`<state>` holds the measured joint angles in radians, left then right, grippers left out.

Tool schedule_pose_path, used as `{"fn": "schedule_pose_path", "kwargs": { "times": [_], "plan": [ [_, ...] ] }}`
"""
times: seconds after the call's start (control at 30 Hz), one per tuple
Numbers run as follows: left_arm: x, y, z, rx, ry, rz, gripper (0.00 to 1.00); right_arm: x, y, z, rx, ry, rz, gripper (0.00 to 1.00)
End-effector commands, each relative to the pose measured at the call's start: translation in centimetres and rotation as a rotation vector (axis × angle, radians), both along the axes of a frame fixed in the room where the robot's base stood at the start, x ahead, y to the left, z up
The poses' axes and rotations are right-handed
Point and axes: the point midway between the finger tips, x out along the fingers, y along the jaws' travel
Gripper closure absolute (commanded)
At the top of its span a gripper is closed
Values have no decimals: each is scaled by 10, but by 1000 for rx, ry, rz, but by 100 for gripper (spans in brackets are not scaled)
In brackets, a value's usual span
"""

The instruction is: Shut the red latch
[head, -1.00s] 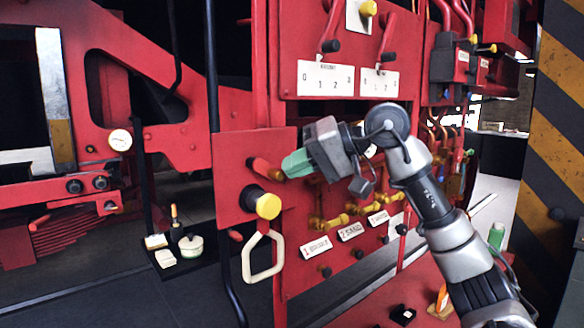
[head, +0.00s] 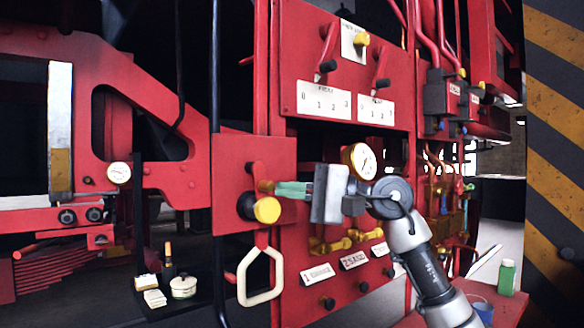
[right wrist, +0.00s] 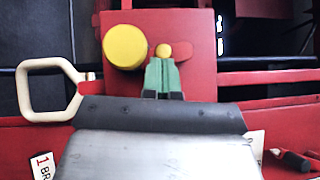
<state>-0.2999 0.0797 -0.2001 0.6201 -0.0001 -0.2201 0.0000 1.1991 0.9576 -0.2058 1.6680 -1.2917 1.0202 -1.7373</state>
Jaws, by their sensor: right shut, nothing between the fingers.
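The red latch (head: 256,172) is a short red bar with a small yellow knob, on a red panel (head: 230,160) just above a big yellow round knob (head: 267,210). In the head view the bar stands nearly upright. In the right wrist view the red bar (right wrist: 187,55) reaches right from its small yellow knob (right wrist: 163,50). My right gripper (head: 280,189) is shut, with its green fingertips together and empty. They point at the latch's small knob, very close to it; I cannot tell if they touch. My left gripper is not in view.
A cream loop handle (head: 262,300) hangs below the big yellow knob. A pressure gauge (head: 362,160) sits behind my right arm. Yellow valves (head: 325,245) with number plates are below my right gripper. A green bottle (head: 506,277) stands at right.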

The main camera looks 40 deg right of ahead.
Motion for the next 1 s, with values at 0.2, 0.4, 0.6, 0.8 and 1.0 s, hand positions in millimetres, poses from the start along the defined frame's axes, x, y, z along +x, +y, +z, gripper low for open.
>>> {"fn": "schedule_pose_path", "kwargs": {
  "times": [0.2, 0.4, 0.6, 0.8, 1.0],
  "plan": [
    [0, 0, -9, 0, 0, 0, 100, 0, 2, -3, 56, 5, 1, 100],
    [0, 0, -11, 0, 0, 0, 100, 0, 3, -3, 75, 5, 0, 100],
    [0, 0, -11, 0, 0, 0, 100, 0, 3, -2, 79, 6, 0, 100],
    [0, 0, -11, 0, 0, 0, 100, 0, 3, -2, 79, 6, 0, 100],
    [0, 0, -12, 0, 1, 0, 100, -1, 3, -3, 78, 5, 0, 100]
  ]
}}
